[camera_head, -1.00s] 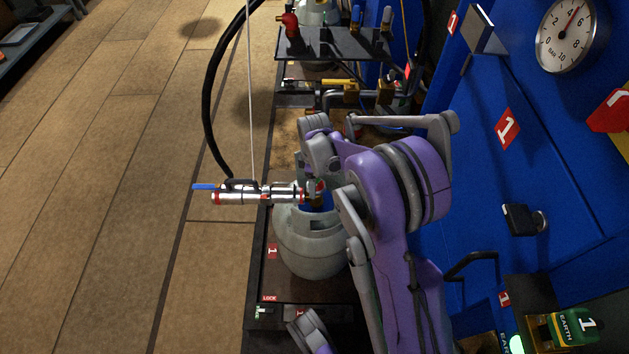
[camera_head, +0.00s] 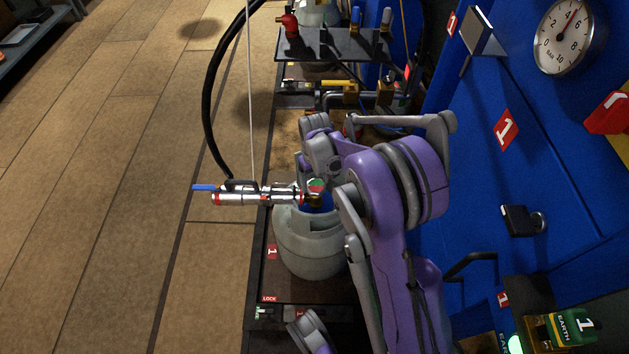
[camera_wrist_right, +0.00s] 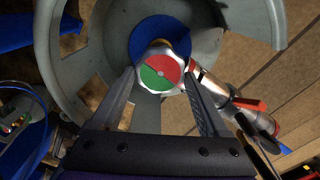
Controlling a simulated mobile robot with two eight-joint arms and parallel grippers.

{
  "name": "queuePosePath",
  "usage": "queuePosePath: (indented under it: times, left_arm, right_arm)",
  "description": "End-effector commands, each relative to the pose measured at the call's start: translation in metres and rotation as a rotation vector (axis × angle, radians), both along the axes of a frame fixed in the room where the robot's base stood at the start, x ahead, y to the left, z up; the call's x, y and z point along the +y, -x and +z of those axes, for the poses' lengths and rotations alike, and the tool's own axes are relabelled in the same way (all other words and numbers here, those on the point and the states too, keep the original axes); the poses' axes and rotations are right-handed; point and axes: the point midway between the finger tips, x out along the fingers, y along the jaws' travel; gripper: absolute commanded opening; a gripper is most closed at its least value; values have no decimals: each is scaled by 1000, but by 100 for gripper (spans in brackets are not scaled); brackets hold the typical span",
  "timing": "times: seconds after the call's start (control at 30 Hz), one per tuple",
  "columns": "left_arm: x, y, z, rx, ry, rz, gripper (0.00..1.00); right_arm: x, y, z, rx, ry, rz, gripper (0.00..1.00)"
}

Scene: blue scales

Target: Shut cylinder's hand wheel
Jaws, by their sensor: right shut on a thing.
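The hand wheel (camera_head: 316,185) is a round knob with a red and a green half, on top of the grey gas cylinder (camera_head: 310,252). In the right wrist view the wheel (camera_wrist_right: 160,72) sits inside the cylinder's open collar (camera_wrist_right: 75,50), above a blue area. My right gripper (camera_wrist_right: 161,75) has one finger on each side of the wheel and is shut on it. In the head view my right arm hides part of the cylinder top, and the fingertips are hard to make out. My left gripper is not in view.
A chrome fitting (camera_head: 240,198) with a blue lever sticks out left from the cylinder valve, with a black hose (camera_head: 207,110) near it. A dark shelf (camera_head: 325,45) with several fittings stands behind. A blue panel with a gauge (camera_head: 568,37) is right. The left floor is clear.

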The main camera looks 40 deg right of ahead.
Motion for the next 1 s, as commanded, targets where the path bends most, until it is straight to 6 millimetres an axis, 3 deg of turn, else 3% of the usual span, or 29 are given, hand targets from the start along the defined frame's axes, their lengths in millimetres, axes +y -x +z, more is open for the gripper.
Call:
queuePosePath:
  times: [1.0]
  left_arm:
    - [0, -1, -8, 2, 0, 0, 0]
  right_arm:
    - [-4, 4, 0, 0, 1, -964, 23]
